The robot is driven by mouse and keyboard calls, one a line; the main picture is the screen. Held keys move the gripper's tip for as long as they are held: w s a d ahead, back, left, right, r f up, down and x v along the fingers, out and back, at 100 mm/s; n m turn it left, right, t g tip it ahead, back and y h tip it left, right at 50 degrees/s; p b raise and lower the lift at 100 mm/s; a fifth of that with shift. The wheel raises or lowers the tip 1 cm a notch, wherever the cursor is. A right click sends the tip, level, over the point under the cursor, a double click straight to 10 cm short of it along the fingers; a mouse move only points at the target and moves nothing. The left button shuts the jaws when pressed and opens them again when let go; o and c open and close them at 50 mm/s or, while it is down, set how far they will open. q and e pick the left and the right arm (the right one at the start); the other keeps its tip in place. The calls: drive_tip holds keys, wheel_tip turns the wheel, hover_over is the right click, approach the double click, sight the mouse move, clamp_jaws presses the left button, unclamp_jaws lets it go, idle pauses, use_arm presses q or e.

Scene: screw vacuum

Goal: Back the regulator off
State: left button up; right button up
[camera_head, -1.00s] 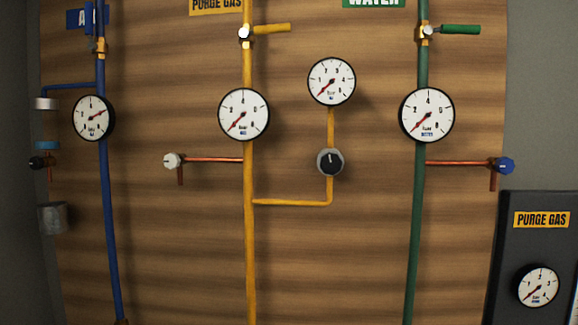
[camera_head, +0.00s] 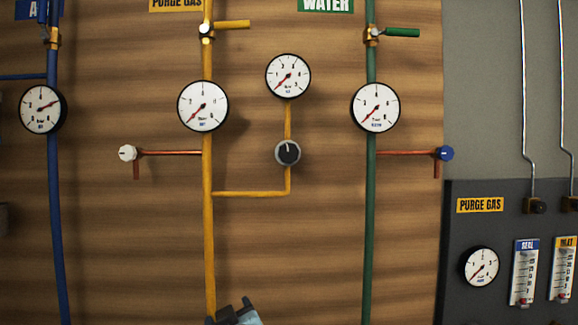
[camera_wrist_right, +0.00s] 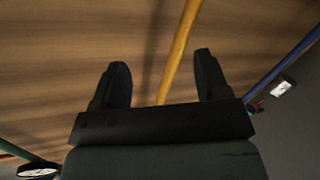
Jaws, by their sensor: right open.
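The regulator is a black knob in a grey ring (camera_head: 288,152) on a yellow side pipe in the head view, with a white pointer line near the top. A white round gauge (camera_head: 288,76) sits above it, needle toward lower left. My right gripper (camera_head: 235,309) shows at the bottom edge, in front of the board near the yellow main pipe, well below the knob. In the right wrist view, my right gripper (camera_wrist_right: 161,62) is open and empty, with the yellow pipe (camera_wrist_right: 182,45) running behind the gap between its fingers. My left gripper is not in view.
The yellow main pipe has a gauge (camera_head: 203,106), a yellow lever valve (camera_head: 230,25) and a white-knobbed side valve (camera_head: 128,153). The green pipe has a gauge (camera_head: 375,107) and a blue knob (camera_head: 445,153). A dark panel (camera_head: 462,230) stands at right.

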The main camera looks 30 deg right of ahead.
drive_tip(key=s+d+r+m+h+b, duration=0.1)
drive_tip(key=s+r+m+h, duration=0.1)
drive_tip(key=r, duration=0.6)
drive_tip(key=s+d+r+m+h+b, duration=0.1)
drive_tip(key=d+r+m+h, duration=0.1)
drive_tip(key=r, duration=0.7)
drive_tip(key=m+g+h+b, duration=0.1)
drive_tip(key=m, duration=0.4)
approach(289, 153)
drive_tip(key=p+x, duration=0.1)
drive_tip(key=x, duration=0.8)
drive_tip(key=shift+w+p, duration=0.15)
drive_tip(key=shift+p, duration=0.25)
drive_tip(key=shift+w+d, duration=0.3)
drive_tip(key=shift+w, duration=0.15)
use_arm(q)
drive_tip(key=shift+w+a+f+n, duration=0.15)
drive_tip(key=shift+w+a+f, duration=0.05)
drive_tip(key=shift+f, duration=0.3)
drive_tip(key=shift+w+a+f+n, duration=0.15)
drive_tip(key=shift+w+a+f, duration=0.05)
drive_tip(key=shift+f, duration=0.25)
use_arm(e)
drive_tip(key=c, duration=0.9)
